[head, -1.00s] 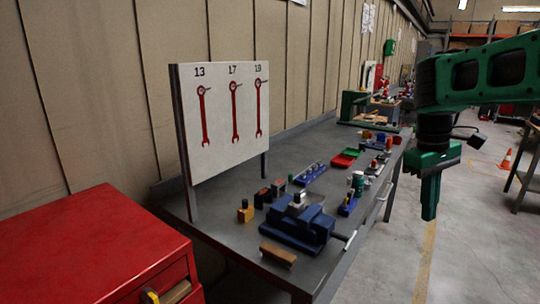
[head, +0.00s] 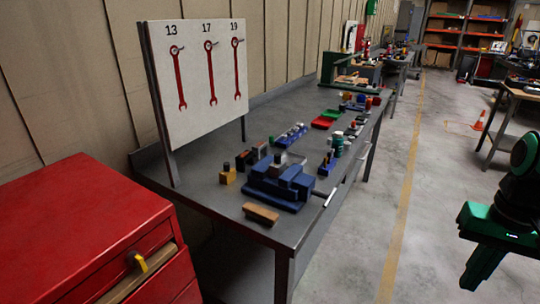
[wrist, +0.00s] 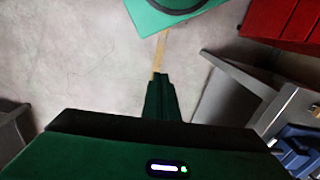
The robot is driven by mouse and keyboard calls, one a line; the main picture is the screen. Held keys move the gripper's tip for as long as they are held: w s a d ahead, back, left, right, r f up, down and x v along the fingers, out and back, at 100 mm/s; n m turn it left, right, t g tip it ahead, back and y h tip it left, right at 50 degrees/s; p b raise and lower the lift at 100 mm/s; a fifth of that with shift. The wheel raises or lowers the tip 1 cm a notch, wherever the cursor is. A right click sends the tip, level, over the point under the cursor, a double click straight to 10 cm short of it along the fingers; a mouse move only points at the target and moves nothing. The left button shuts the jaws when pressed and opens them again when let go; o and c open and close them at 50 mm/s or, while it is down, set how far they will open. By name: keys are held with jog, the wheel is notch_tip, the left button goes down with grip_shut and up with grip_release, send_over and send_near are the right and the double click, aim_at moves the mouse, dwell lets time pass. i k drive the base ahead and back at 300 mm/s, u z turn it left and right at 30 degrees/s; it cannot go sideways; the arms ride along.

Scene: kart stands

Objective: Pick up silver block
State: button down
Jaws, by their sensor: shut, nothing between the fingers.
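A blue vise (head: 276,190) stands near the front of the grey workbench in the head view. A small silver-grey block-like piece (head: 290,160) shows at the vise's top and back; I cannot tell whether it lies on it or behind it. My gripper (head: 474,280) hangs at the lower right of the head view, over the floor and well to the right of the bench. In the wrist view my gripper's fingers (wrist: 161,80) are together and empty, with bare floor beyond. Part of the blue vise shows at the wrist view's lower right corner.
A red drawer cabinet (head: 80,235) stands at the left front. A white wrench board (head: 205,80) rises at the bench's left. A wooden block (head: 261,214), a yellow block (head: 228,176) and a blue tray (head: 290,136) surround the vise.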

aim_at(276, 171)
jog(key=u, duration=0.8)
jog(key=k, duration=0.85)
jog(key=z, duration=0.8)
jog(key=i, duration=1)
jog(key=u, duration=0.05)
